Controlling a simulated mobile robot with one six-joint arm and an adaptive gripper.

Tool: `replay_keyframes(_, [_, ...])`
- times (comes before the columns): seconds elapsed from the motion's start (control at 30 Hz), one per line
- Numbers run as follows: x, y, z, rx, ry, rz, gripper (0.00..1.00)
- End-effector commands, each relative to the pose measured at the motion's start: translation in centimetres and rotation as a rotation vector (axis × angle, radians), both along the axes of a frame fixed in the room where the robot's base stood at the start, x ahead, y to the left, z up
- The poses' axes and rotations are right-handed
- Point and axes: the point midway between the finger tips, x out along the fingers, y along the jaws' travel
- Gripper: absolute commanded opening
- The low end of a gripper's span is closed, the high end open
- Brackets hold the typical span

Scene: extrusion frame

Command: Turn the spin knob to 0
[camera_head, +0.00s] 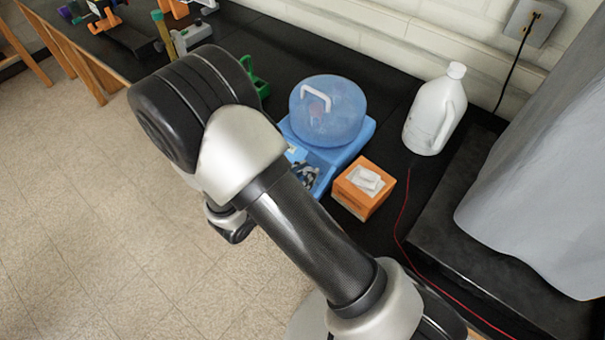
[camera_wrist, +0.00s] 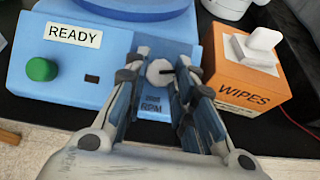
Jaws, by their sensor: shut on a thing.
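The blue machine (camera_wrist: 25,95) carries a READY label, a green round button and a pale grey spin knob (camera_wrist: 159,72) above an RPM label. In the wrist view the knob sits between the fingertips of my gripper (camera_wrist: 160,71), which is shut on it. A dark pointer mark on the knob's face points to the right. In the head view the blue machine (camera_head: 352,147) has a translucent blue dome on top. My gripper (camera_head: 305,172) shows there at its front panel, and the knob is too small to tell. Any scale around the knob is hidden or not readable.
An orange WIPES box (camera_head: 362,188) stands close to the right of my gripper. A white jug (camera_head: 435,112) stands farther back on the black bench. A thin red cable (camera_head: 401,215) runs along the bench at the right. The green button (camera_wrist: 41,69) is left of my fingers.

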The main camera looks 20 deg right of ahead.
Motion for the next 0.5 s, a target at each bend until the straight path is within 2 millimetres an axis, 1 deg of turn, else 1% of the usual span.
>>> replay_keyframes(0.2, [-0.15,-0.16,0.02,-0.048,0.065,0.125,0.0])
replay_keyframes(0.5, [-0.23,-0.25,0.06,-0.085,0.115,0.221,0.0])
